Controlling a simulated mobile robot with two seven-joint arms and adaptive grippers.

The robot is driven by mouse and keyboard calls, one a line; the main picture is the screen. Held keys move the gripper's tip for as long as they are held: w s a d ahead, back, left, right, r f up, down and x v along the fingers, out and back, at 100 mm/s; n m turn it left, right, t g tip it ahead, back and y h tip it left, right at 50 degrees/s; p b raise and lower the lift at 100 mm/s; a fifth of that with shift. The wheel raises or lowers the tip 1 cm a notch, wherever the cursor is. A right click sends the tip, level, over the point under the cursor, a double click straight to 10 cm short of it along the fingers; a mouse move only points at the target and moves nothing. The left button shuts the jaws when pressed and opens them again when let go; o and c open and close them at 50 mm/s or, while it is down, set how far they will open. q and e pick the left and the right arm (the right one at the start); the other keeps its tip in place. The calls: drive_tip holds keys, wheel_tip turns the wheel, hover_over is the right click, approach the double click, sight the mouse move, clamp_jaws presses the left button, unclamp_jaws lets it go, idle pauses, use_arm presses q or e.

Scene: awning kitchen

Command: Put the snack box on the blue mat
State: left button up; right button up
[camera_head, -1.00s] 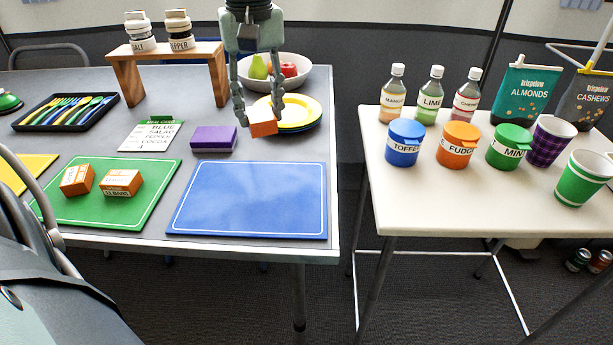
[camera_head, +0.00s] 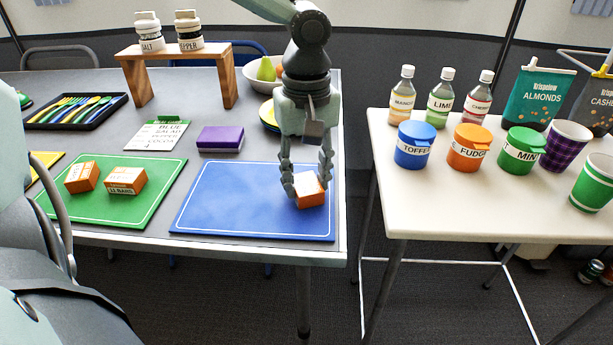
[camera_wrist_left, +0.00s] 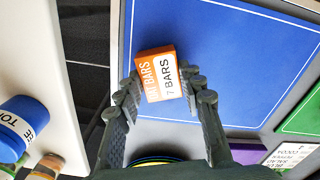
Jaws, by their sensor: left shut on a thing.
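The orange snack box (camera_head: 309,190) is between the fingers of my left gripper (camera_head: 307,180), over the right part of the blue mat (camera_head: 232,205). The gripper is shut on it. In the left wrist view the box (camera_wrist_left: 160,75) shows a "7 BARS" label, and the blue mat (camera_wrist_left: 225,50) lies behind it. The box looks low over the mat; I cannot tell whether it touches. Two similar orange boxes, one on the left (camera_head: 82,177) and one on the right (camera_head: 125,181), lie on the green mat (camera_head: 110,213). My right gripper is not in view.
A purple box (camera_head: 220,138) lies behind the blue mat. A wooden rack (camera_head: 180,58) with shakers and a cutlery tray (camera_head: 75,111) are farther back. The blue mat's left part is clear.

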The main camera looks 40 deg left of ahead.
sight(307, 184)
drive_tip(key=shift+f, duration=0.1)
use_arm(q)
drive_tip(key=o, duration=0.7)
drive_tip(key=shift+f, duration=0.1)
drive_tip(key=o, duration=0.5)
drive_tip(key=shift+c, duration=0.2)
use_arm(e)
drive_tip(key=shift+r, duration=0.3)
use_arm(q)
drive_tip(key=shift+r, duration=0.65)
wheel_tip(307, 184, up, 11)
drive_tip(key=p, duration=0.2)
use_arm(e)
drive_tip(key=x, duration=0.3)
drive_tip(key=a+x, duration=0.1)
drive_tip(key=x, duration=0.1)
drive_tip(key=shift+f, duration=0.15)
